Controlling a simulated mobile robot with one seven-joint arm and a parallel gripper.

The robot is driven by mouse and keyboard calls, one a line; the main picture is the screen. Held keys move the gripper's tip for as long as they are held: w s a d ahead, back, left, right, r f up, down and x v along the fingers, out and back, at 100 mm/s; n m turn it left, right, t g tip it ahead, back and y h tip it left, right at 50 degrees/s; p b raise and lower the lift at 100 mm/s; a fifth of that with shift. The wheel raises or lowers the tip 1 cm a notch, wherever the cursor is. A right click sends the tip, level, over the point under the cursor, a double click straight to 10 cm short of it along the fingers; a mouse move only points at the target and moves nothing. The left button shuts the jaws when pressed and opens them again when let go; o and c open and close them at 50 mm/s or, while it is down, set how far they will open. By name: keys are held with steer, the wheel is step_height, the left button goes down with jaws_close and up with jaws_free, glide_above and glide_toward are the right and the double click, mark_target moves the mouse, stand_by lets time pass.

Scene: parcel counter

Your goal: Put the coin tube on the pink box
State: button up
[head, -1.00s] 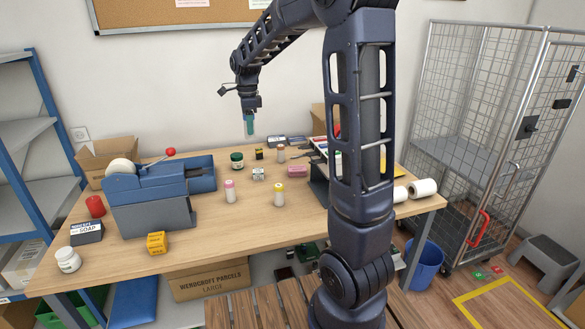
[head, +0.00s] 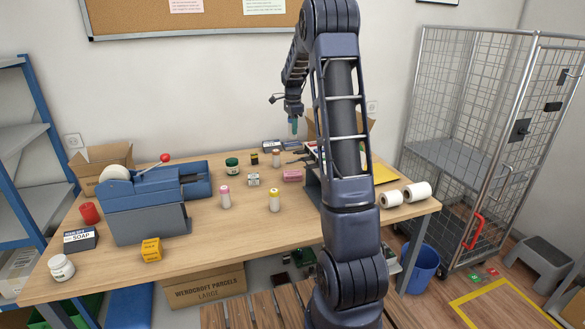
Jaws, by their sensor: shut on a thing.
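My gripper (head: 293,122) is high above the back of the counter, pointing down. It is shut on a slim, upright, teal-and-pale thing (head: 294,130), likely the coin tube, but too small here to be sure. The pink box (head: 292,175) is a small low block on the counter, left of the grey rack. My gripper is above and behind it in the picture, with a clear gap between. The top of the pink box looks bare.
Near the pink box stand a pink-capped bottle (head: 225,195), a yellow-capped bottle (head: 274,200), a brownish bottle (head: 276,158) and a small white box (head: 253,180). A dark green jar (head: 232,166) is further left. The blue-grey tape dispenser (head: 150,210) fills the left. The front middle is clear.

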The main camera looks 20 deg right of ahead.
step_height(320, 180, down, 17)
steer(key=shift+f, duration=0.2)
stand_by(0.4)
steer(key=shift+f, duration=0.1)
steer(key=o, duration=1.1)
